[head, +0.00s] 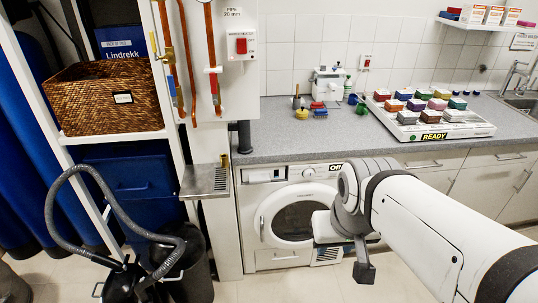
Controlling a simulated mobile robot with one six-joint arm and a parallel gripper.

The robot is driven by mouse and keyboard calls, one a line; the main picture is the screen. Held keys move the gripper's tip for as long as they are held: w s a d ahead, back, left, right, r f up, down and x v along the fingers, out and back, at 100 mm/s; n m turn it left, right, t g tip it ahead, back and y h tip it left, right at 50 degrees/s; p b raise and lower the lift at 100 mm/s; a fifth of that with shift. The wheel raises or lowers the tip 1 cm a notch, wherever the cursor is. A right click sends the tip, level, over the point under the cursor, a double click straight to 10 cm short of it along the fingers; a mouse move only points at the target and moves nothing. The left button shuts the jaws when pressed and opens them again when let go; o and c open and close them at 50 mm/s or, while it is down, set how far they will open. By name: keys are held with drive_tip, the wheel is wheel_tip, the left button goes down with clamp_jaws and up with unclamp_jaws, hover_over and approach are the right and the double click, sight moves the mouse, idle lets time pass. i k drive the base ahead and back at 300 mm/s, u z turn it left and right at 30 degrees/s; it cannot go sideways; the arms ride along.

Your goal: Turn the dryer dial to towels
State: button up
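The white dryer (245,215) stands under the worktop, with its round dark door (297,220) shut. A small round dial (308,172) seems to sit on its top panel. A label to its right reads what looks like "OFF" (334,168), partly covered by my arm. My gripper (362,270) hangs in front of the dryer's lower right side, apart from the dial and below it. Only a dark end part of it shows clearly, so I cannot tell whether its fingers are apart. The dryer's right side is hidden behind my arm.
A grey worktop (290,135) runs above, with a white tray of coloured blocks (455,130) marked "READY". At left are a shelf with a wicker basket (105,95), a grey hose (95,175) and a black bin (195,275). Floor before the dryer is clear.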

sight(308, 174)
drive_tip(key=u, duration=0.45)
drive_tip(key=i, duration=1)
drive_tip(key=u, duration=0.1)
